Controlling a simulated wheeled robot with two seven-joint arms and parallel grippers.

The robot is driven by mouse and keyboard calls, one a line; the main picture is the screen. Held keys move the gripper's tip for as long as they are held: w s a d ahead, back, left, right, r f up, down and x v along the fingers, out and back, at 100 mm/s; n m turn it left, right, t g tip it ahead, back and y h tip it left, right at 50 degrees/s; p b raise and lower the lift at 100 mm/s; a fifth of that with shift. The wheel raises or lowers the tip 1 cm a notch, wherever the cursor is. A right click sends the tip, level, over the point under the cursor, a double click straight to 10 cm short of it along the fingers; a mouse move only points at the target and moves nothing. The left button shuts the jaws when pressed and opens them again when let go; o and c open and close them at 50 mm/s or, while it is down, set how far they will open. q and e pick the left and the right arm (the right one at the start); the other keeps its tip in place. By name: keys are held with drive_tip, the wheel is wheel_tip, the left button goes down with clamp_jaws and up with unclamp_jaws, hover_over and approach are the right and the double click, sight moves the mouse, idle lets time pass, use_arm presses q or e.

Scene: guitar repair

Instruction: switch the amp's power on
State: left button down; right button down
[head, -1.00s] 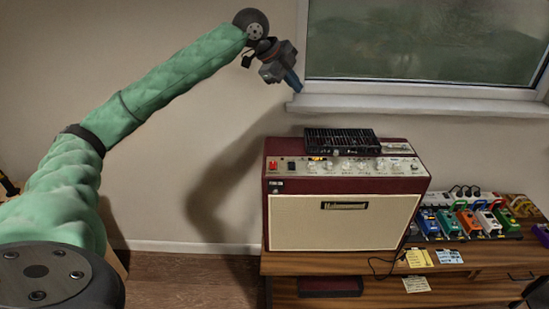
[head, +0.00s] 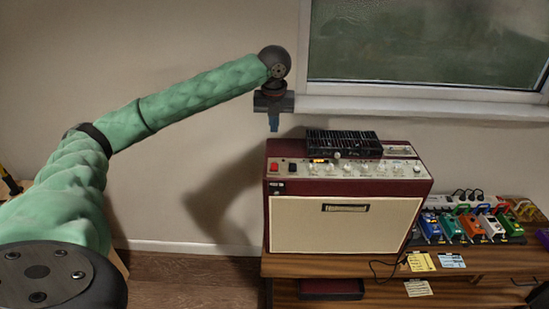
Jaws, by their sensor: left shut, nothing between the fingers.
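The amp (head: 345,224) is a dark red box with a cream front, standing on a wooden bench. Its control panel on the upper front has a red switch (head: 274,168) at the left end, a dark switch (head: 292,168) beside it, a small lit amber spot and several white knobs. My left gripper (head: 273,126) points down, shut and empty, above the amp's top left corner, apart from it and over the red switch in the picture. My right gripper is out of view.
A black slotted unit (head: 343,143) sits on top of the amp. A pedalboard with several coloured pedals (head: 468,226) stands to the right on the bench (head: 390,263). The window sill (head: 420,108) runs behind. The space left of the amp is clear.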

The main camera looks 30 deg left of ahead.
sight(274, 164)
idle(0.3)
